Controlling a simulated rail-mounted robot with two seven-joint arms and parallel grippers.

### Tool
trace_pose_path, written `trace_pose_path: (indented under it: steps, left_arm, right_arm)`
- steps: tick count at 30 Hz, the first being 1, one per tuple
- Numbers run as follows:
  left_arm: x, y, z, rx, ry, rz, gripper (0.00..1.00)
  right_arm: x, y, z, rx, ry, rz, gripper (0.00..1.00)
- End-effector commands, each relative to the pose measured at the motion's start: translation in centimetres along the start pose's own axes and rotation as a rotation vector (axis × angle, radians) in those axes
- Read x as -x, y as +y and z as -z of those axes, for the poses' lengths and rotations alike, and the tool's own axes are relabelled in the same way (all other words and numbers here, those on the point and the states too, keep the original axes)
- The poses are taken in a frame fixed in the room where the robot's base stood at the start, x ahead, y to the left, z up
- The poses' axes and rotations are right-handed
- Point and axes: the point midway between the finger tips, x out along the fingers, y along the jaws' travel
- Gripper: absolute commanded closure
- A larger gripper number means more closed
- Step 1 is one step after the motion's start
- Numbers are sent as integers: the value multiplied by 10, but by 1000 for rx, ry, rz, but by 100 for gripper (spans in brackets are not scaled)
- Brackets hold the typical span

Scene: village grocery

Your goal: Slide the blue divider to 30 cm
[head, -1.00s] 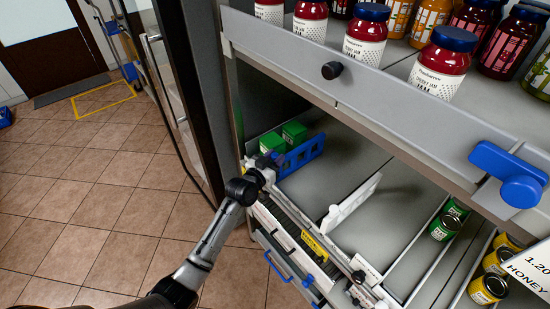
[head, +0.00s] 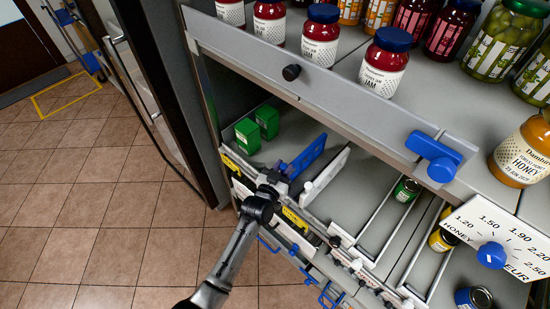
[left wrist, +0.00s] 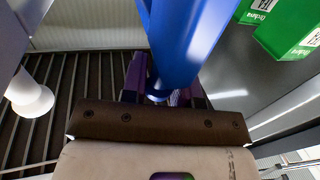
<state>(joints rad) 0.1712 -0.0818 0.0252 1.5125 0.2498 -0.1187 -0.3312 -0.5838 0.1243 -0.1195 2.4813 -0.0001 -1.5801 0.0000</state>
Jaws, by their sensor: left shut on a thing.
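The blue divider (head: 306,157) stands upright on the lower shelf, running back from the front edge. My left gripper (head: 274,183) is at its front end and shut on it. In the left wrist view the blue divider (left wrist: 185,42) rises between the gripper's dark fingers (left wrist: 160,92). A white divider (head: 326,172) stands close on its right; I cannot tell whether they touch. A strip with yellow and white labels (head: 297,220) runs along the shelf's front edge, partly hidden by my arm; its marks are too small to read. My right gripper is not in view.
Two green boxes (head: 256,128) stand left of the blue divider, with a clear gap between. Wire dividers and a green can (head: 406,190) are farther right. The upper shelf's front rail (head: 340,95), with jars behind it, overhangs the lower shelf. A white knob (left wrist: 32,98) shows in the wrist view.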

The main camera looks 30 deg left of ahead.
Motion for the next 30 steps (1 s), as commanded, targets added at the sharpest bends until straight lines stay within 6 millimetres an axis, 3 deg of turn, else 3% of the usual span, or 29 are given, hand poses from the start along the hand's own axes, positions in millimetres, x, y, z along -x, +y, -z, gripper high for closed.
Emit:
trace_pose_path:
  steps: [7, 8, 13, 23, 30]
  left_arm:
    - [0, 0, -1, -3, -1, -1, 100]
    - [0, 0, -1, -3, -1, -1, 71]
    - [0, 0, 0, -2, 0, 0, 55]
    - [5, 0, 0, -2, 0, 0, 55]
    - [43, 0, 0, -3, -2, 0, 55]
  right_arm:
    - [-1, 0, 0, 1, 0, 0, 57]
    - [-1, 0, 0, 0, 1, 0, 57]
    - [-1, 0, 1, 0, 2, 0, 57]
    - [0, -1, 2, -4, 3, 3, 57]
    - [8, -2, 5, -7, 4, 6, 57]
